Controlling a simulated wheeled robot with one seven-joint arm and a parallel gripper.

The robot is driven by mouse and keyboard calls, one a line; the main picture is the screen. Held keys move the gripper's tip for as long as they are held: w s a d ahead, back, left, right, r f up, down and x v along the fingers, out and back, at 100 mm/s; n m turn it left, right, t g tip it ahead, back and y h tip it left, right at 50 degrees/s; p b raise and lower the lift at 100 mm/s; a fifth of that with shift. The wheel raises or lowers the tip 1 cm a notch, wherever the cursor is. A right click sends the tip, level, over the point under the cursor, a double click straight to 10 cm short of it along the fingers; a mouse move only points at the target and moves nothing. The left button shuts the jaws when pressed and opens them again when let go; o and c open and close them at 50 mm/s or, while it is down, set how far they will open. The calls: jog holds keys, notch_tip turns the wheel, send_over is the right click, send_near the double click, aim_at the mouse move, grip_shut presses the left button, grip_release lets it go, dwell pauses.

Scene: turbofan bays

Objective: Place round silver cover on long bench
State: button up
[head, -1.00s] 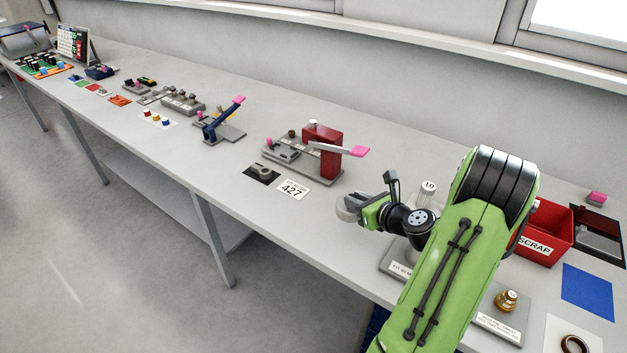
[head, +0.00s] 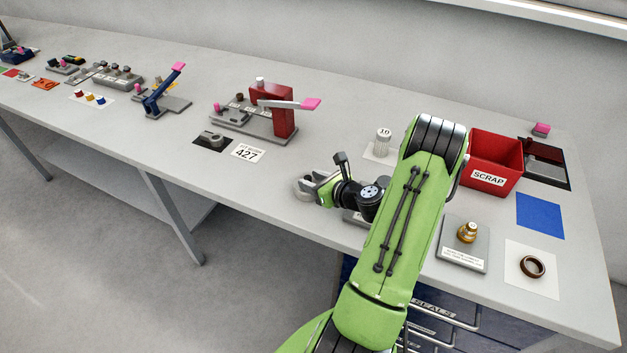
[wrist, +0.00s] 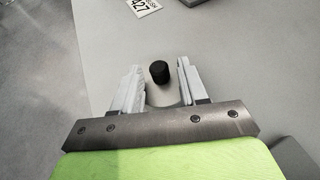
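The round silver cover (head: 302,190) shows at my fingertips in the head view, partly hidden by them. In the wrist view its black knob (wrist: 160,72) stands between the fingers, and a curved rim shows below it. My gripper (wrist: 160,85) has its two fingers on opposite sides of the cover and appears shut on it. In the head view my gripper (head: 312,186) is over the front part of the long bench (head: 330,130). I cannot tell whether the cover touches the bench top.
A 427 card (head: 247,153) and a red lever press (head: 272,115) stand left of my gripper. Bench between card and gripper is bare.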

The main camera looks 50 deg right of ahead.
jog(key=shift+r, duration=0.3)
jog(key=d+p+v, duration=0.1)
jog(key=v, duration=1.1)
jog(key=w+a+r+n+g+y, duration=0.2)
jog(key=a+r+n+g, duration=0.15)
jog(key=a+n, duration=0.75)
jog(key=w+a+r+n+g+y, duration=0.25)
jog(key=a+n+g, duration=0.25)
jog(key=a+n, duration=0.6)
jog(key=s+a+r+n+h, duration=0.1)
jog(key=s+a+r+n, duration=0.1)
jog(key=s+r+n, duration=0.1)
jog(key=s+a+r+n+h, duration=0.1)
jog(key=s+a+r+n, duration=0.1)
jog(key=s+n, duration=0.3)
jog(key=s+a+r+n+h, duration=0.1)
jog(key=s+a+r+n, duration=0.2)
jog(key=s+r+n, duration=0.1)
jog(key=shift+a+r+n+t+h, duration=0.1)
jog(key=shift+r+n+t+h, duration=0.25)
jog(key=shift+n, duration=0.95)
jog(key=shift+r, duration=0.1)
